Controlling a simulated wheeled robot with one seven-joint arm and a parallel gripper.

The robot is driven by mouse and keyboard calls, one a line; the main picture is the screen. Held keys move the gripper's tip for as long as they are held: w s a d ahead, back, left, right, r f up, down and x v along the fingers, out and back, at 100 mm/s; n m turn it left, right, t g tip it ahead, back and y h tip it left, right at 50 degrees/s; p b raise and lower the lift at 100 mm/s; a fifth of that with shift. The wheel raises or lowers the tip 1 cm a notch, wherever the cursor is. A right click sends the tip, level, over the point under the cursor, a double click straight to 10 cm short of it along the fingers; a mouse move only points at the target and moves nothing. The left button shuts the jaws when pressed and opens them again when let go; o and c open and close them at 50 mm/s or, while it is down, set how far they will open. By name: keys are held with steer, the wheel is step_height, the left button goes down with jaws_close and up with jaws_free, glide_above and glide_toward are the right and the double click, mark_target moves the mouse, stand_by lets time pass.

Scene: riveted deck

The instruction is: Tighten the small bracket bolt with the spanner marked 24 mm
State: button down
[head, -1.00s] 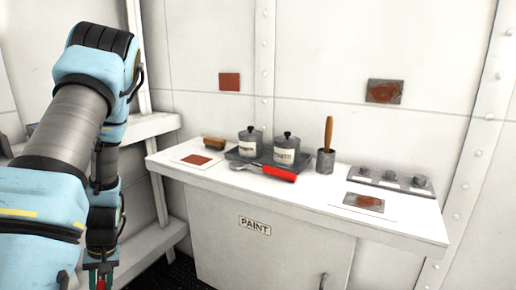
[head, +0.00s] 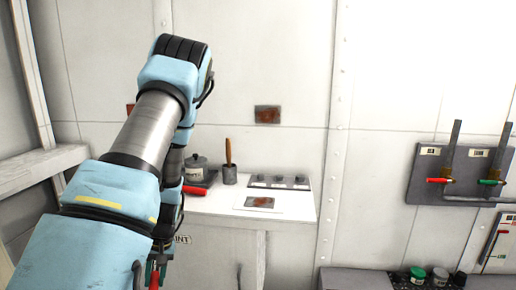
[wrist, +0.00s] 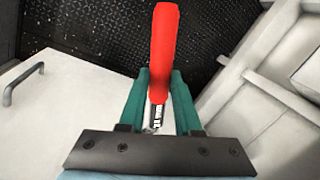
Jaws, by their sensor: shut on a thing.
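My gripper (wrist: 160,88) is shut on a red-handled spanner (wrist: 164,45) in the wrist view. The red handle points away from the palm, and a dark shank with small white lettering lies between the teal fingers; I cannot read the lettering surely. In the head view my gripper is low at the bottom, beside my arm, with a bit of red showing. The spanner's jaw end is hidden. A second red-handled tool (head: 195,190) lies on the paint counter, mostly hidden behind my arm. I see no bracket bolt.
The paint counter (head: 280,212) holds a pot (head: 197,168), a brush in a cup (head: 229,172) and a rusty plate (head: 260,202). A grey panel (head: 425,180) with red and green handled levers is on the right wall. A dark bench (head: 350,279) with small jars stands below.

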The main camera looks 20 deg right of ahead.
steer(key=p+v, duration=0.1)
steer(key=v, duration=0.1)
steer(key=p+v, duration=0.2)
steer(key=a+p+v, duration=0.1)
steer(key=p+v, duration=0.1)
steer(key=v, duration=0.1)
steer(key=shift+s+r, duration=0.1)
steer(key=shift+r, duration=0.05)
